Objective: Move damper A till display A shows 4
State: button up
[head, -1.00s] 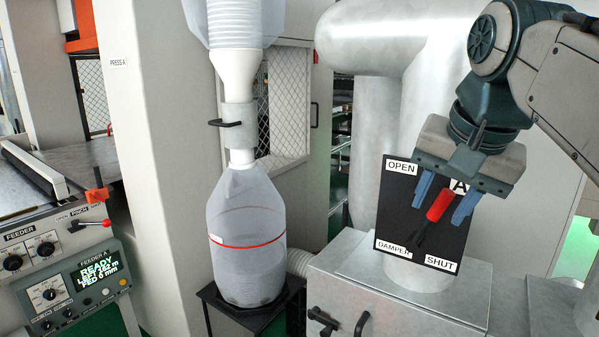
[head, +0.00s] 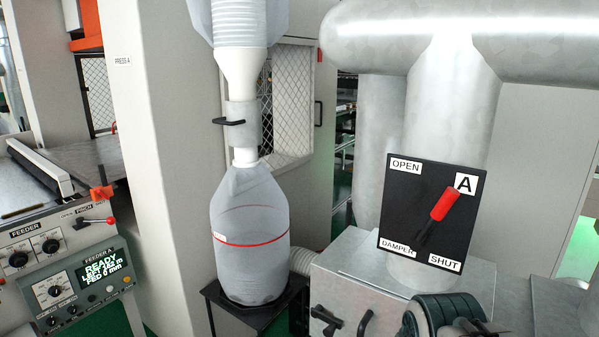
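Damper A's black plate (head: 402,215) stands on the silver duct at the right of the head view, with labels OPEN at top left, SHUT at bottom right, DAMPER at bottom left and A at top right. Its lever with a red grip (head: 442,204) points up and right from a dark pivot at the lower left. Nothing holds it. No display marked just A for the damper can be seen.
A clear collecting bag (head: 250,220) with a red band hangs under a white hose, on a black stand (head: 258,316). A metal box (head: 350,272) with black handles is below the damper plate. The space before the plate is clear.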

aim_at(450, 195)
jog(key=z, duration=0.15)
jog(key=k, duration=1.05)
jog(key=u, duration=0.05)
jog(key=i, duration=0.3)
jog(key=z, duration=0.05)
